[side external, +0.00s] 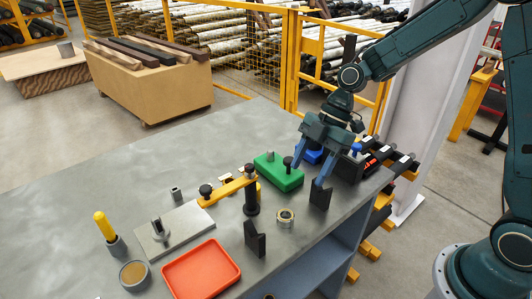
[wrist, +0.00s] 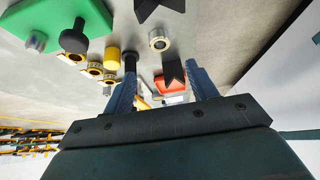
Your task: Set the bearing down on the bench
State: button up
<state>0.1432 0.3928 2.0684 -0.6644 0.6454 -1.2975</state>
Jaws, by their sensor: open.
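A ring-shaped metal bearing (side external: 285,223) rests on the grey bench (side external: 90,200), between two black notched blocks, touching neither. It also shows in the wrist view (wrist: 159,46), beyond my fingertips. My gripper (side external: 307,178) is above the bench's right part, up and to the right of the bearing in the side view. In the wrist view its two blue fingers (wrist: 160,70) are spread apart with nothing held between them.
The notched blocks (side external: 255,240) (side external: 320,198) stand on either side of the bearing. A green block (side external: 278,176), a yellow arm on a black post (side external: 228,190) and a red tray (side external: 201,270) are nearby. The bench's back left is clear.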

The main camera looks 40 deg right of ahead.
jog(key=shift+d+r, duration=0.1)
jog(key=shift+r, duration=0.05)
dwell(0.5)
jog(key=s+d+r+m+t+h, duration=0.2)
jog(key=s+d+r+m+h, duration=0.1)
jog(key=s+r+m, duration=0.4)
jog(key=s+d+r+m+t+h, duration=0.3)
jog(key=s+d+r+m, duration=0.2)
jog(key=s+m, duration=0.6)
notch_tip(320, 180, up, 2)
jog(key=shift+s+r+t, duration=0.1)
jog(key=shift+s+t, duration=0.2)
jog(key=shift+s, duration=0.8)
